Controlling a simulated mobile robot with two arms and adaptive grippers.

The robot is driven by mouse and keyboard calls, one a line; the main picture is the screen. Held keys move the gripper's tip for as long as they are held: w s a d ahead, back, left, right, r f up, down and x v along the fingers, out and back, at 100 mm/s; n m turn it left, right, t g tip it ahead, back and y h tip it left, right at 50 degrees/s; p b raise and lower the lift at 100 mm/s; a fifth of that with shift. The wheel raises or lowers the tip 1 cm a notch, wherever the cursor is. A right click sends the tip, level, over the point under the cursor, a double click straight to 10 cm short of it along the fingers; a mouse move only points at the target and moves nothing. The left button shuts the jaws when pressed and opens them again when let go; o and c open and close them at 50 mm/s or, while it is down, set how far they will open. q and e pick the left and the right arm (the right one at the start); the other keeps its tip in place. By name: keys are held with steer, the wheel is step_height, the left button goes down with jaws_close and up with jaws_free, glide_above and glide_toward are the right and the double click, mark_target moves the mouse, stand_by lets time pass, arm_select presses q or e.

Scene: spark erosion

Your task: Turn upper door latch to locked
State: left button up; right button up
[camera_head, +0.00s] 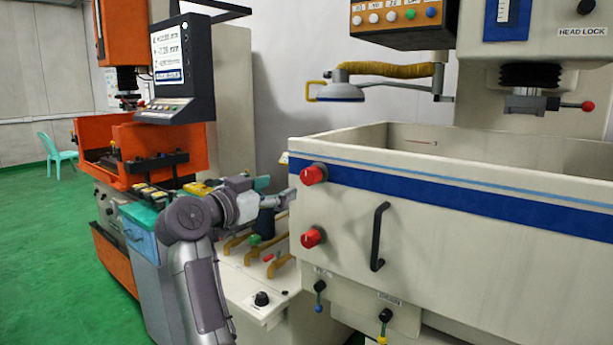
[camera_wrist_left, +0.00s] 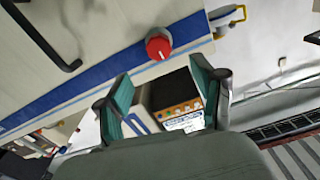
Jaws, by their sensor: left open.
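The upper door latch (camera_head: 313,174) is a red round knob at the left end of the blue stripe on the machine tank's front. A second red latch (camera_head: 312,238) sits below it on the same wall. My left gripper (camera_head: 277,190) is just left of the upper latch, apart from it, with fingers pointing toward the tank's corner. In the left wrist view the upper latch (camera_wrist_left: 158,44) lies beyond the gap between the open, empty fingers (camera_wrist_left: 160,72). My right gripper is not in view.
A black door handle (camera_head: 378,237) stands out from the tank wall right of the latches. A low console with yellow handles (camera_head: 280,262) lies below my left gripper. An orange machine (camera_head: 120,135) stands at the left.

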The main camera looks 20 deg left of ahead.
mark_target(306, 176)
arm_select(q)
steer(key=p+x, duration=0.3)
steer(key=x, duration=0.7)
steer(key=shift+d, duration=0.15)
steer(key=shift+x, duration=0.85)
steer(key=shift+f, duration=0.1)
steer(key=c, duration=1.1)
steer(key=shift+c, duration=0.2)
